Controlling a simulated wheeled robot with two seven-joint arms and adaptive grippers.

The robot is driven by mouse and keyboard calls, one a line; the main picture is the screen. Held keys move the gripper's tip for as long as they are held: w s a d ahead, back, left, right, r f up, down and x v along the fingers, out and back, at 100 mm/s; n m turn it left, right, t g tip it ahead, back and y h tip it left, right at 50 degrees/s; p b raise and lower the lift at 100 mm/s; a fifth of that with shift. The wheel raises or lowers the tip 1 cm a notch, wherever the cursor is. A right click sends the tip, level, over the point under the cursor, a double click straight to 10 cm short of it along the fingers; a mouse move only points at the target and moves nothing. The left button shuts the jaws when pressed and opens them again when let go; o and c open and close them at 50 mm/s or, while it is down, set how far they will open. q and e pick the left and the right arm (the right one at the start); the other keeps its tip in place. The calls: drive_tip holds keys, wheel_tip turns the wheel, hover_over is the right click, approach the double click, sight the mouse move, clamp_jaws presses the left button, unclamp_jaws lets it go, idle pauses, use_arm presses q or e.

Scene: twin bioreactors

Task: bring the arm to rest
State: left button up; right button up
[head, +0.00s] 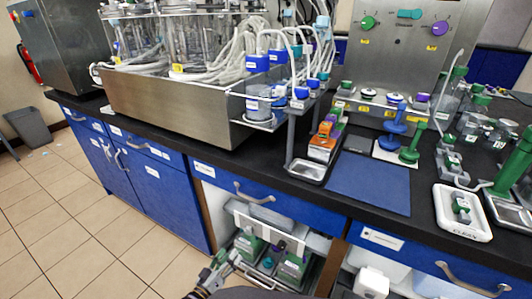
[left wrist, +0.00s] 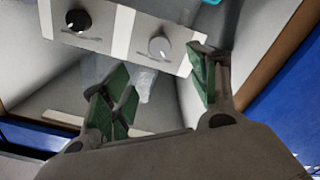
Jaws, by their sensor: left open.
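My left gripper (head: 230,260) is low in front of the open bay under the bench in the head view. In the left wrist view, its green-padded fingers (left wrist: 153,85) are spread apart with nothing held between them. Beyond the fingers is a pale panel (left wrist: 122,32) with a black knob (left wrist: 78,20) and a grey knob (left wrist: 160,47). In the head view, this pale panel (head: 262,232) crosses the open bay. My right gripper is not in view.
Blue cabinet fronts (head: 160,195) flank the bay. Above is the black bench top (head: 425,195) with a steel tub (head: 170,110) of vessels and tubing, a blue mat (head: 370,183) and a white tray (head: 462,225). Green-topped items (head: 293,265) stand inside the bay.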

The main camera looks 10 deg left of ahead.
use_arm(q)
wheel_tip(320, 180, down, 9)
drive_tip(key=s+m+g+y, duration=0.2)
drive_tip(key=m+g+y, duration=0.1)
drive_tip(key=m+g, duration=0.3)
drive_tip(key=s+d+r+g, duration=0.2)
drive_tip(key=s+d+r, duration=0.2)
drive_tip(key=r, duration=0.5)
drive_tip(key=s+d+r+g, duration=0.3)
drive_tip(key=s+r, duration=0.1)
drive_tip(key=r, duration=0.5)
drive_tip(key=s+d+f+g, duration=0.1)
drive_tip(key=s+f, duration=0.2)
drive_tip(key=s, duration=0.5)
drive_tip(key=shift+s+f+n+p, duration=0.25)
drive_tip(key=shift+f+n+p, duration=0.1)
drive_tip(key=shift+p, duration=0.1)
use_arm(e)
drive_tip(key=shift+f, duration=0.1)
use_arm(q)
drive_tip(key=shift+a+f+p, duration=0.1)
drive_tip(key=shift+f+p, duration=0.2)
drive_tip(key=shift+p, duration=0.45)
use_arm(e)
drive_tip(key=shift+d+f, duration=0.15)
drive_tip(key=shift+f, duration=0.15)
